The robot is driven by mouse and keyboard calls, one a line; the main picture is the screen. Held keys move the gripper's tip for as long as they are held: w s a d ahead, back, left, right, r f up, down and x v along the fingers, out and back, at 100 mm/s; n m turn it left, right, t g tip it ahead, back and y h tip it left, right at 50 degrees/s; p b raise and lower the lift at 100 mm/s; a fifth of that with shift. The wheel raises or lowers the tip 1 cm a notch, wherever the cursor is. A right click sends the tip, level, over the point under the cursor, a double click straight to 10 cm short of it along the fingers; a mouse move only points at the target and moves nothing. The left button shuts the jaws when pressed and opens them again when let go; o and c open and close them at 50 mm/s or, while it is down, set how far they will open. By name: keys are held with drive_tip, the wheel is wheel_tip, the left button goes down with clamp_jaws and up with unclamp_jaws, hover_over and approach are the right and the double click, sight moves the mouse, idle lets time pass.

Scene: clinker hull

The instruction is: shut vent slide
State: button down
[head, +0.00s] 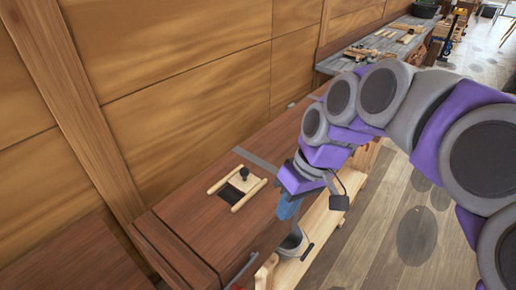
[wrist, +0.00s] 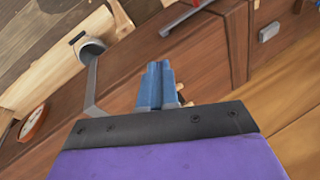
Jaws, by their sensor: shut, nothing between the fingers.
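The vent slide (head: 241,182) is a pale wooden panel with a black knob (head: 244,172), set between two light wooden rails on the brown cabinet top. The panel covers the upper right part between the rails. A dark opening (head: 230,194) shows beside it at the lower left, so the vent stands partly open. My gripper (head: 287,212) has blue fingers, held together and empty, to the right of the vent and apart from it. The fingers (wrist: 155,84) also show in the wrist view, where they hide most of a small light wooden piece, perhaps part of the vent.
A grey metal strip (head: 256,159) lies on the top behind the vent. A grey cup-shaped holder (head: 293,243) is below my gripper, at the cabinet's front side. A wooden wall rises behind.

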sight(242, 189)
drive_tip(key=w+d+r+n+t+y+p, duration=0.1)
drive_tip(key=w+r+y+p, duration=0.15)
drive_tip(key=w, duration=0.85)
drive_tip(key=w+d+r+n+y+p, duration=0.15)
drive_tip(key=w+p, duration=0.25)
drive_tip(key=w, duration=0.6)
drive_tip(key=shift+h, duration=0.4)
drive_tip(key=b+x, duration=0.1)
drive_tip(key=x, duration=0.8)
drive_tip(key=shift+w+a+f, duration=0.1)
drive_tip(key=shift+a+f, duration=0.05)
drive_tip(key=shift+a, duration=0.25)
drive_tip(key=shift+s+a+f, duration=0.2)
drive_tip(key=shift+s+a, duration=0.2)
drive_tip(key=shift+a, duration=0.15)
drive_tip(key=shift+s+a+f, duration=0.2)
drive_tip(key=shift+s+a, duration=0.2)
drive_tip(key=shift+a, duration=0.2)
drive_tip(key=shift+s+a+f, duration=0.2)
drive_tip(key=shift+s+a, duration=0.25)
drive_tip(key=shift+a, duration=0.05)
drive_tip(key=s+a, duration=0.4)
drive_tip(key=s, duration=0.1)
drive_tip(key=shift+s, duration=0.2)
drive_tip(key=shift+b, duration=0.3)
